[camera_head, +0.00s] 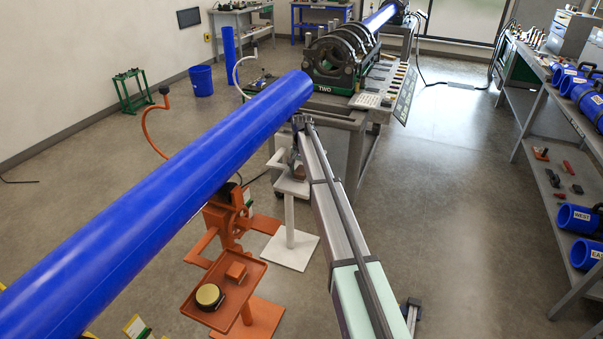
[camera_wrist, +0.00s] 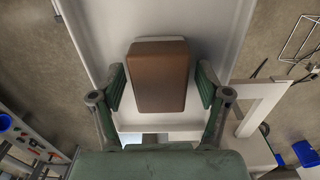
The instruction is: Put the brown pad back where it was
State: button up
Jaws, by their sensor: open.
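The brown pad (camera_wrist: 162,77) is a rounded block. It lies on a white tray (camera_wrist: 213,30), which belongs to the white stand (camera_head: 291,222) beside the long blue pipe (camera_head: 170,200). In the wrist view, my gripper (camera_wrist: 161,86) is open, with one green-lined finger on each side of the pad. Narrow gaps show between the fingers and the pad, so they look apart from it. In the head view, my gripper (camera_head: 297,158) is small and partly hidden at the far end of my arm, over the white stand's tray.
An orange stand (camera_head: 250,318) carries a tray with a round dark-and-yellow piece (camera_head: 209,296) and a small orange block (camera_head: 236,271). The pipe runs close along my arm's left. The fusion machine (camera_head: 340,60) stands behind. Open floor lies to the right.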

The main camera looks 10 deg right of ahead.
aim_at(301, 170)
notch_tip(301, 170, up, 12)
jog(key=b, duration=0.2)
jog(key=shift+r, duration=0.15)
dwell(1.4)
